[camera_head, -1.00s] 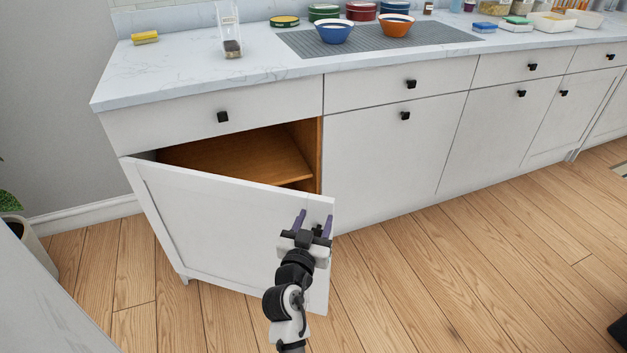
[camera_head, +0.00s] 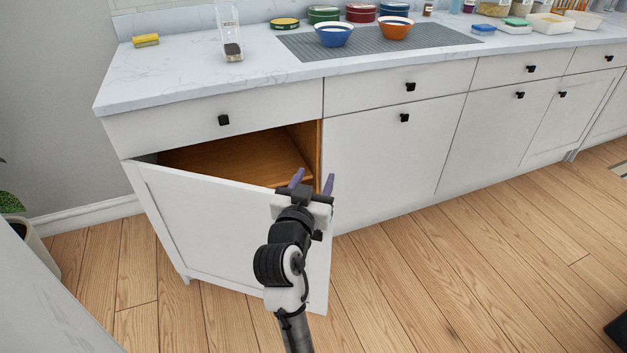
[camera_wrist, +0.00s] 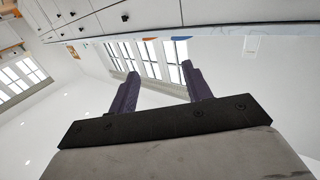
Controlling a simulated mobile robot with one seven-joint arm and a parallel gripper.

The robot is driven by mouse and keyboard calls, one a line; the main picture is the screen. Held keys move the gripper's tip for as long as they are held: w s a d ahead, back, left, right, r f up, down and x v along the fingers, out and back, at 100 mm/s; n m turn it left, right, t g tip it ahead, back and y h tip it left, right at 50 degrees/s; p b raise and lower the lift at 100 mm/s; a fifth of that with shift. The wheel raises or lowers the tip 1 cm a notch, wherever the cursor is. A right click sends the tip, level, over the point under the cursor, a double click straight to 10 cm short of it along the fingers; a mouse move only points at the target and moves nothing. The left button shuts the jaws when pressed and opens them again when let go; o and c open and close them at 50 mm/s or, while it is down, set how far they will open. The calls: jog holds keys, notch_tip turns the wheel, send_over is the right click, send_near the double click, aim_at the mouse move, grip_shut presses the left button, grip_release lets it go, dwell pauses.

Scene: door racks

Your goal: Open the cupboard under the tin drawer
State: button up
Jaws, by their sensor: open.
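The white cupboard door (camera_head: 220,225) at the left end of the counter stands partly open, hinged on its left and swung out toward me. Its wooden inside (camera_head: 235,155) shows above the door and is bare where visible. The door's knob is hidden behind my gripper or too unclear to make out. Above the cupboard is a closed drawer (camera_head: 165,128) with a black knob (camera_head: 223,120). My gripper (camera_head: 313,180) is open and empty at the door's upper free right corner. Its two purple fingers also show apart in the wrist view (camera_wrist: 160,85).
Closed drawers and doors with black knobs (camera_head: 405,118) continue to the right. The counter (camera_head: 180,75) holds a yellow sponge (camera_head: 146,40), a glass container (camera_head: 230,35), a blue bowl (camera_head: 334,35) and an orange bowl (camera_head: 396,29). Wooden floor (camera_head: 430,270) is clear on the right.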

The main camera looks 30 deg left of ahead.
jog(key=shift+w+a+f, duration=0.1)
jog(key=shift+w+f, duration=0.1)
jog(key=c, duration=0.4)
jog(key=w+a+f+g+y, duration=0.2)
jog(key=w+f, duration=0.1)
jog(key=w+a+f+g+y, duration=0.1)
jog(key=f+g+y, duration=0.1)
jog(key=shift+w+a+n+p, duration=0.15)
jog(key=shift+n+p, duration=0.15)
jog(key=shift+n, duration=0.1)
grip_shut()
jog(key=w+d+f+m+g+y, duration=0.2)
jog(key=w+g+y, duration=0.1)
jog(key=w+y, duration=0.2)
jog(key=s+d+f+m+g+y+p, duration=0.25)
jog(key=d+f+m, duration=0.45)
jog(key=d+f, duration=0.65)
jog(key=a+p, duration=0.2)
jog(key=a, duration=0.6)
jog(key=shift+w+a+f+g, duration=0.15)
jog(key=shift+w+a+g, duration=0.15)
jog(key=shift+w+g, duration=0.15)
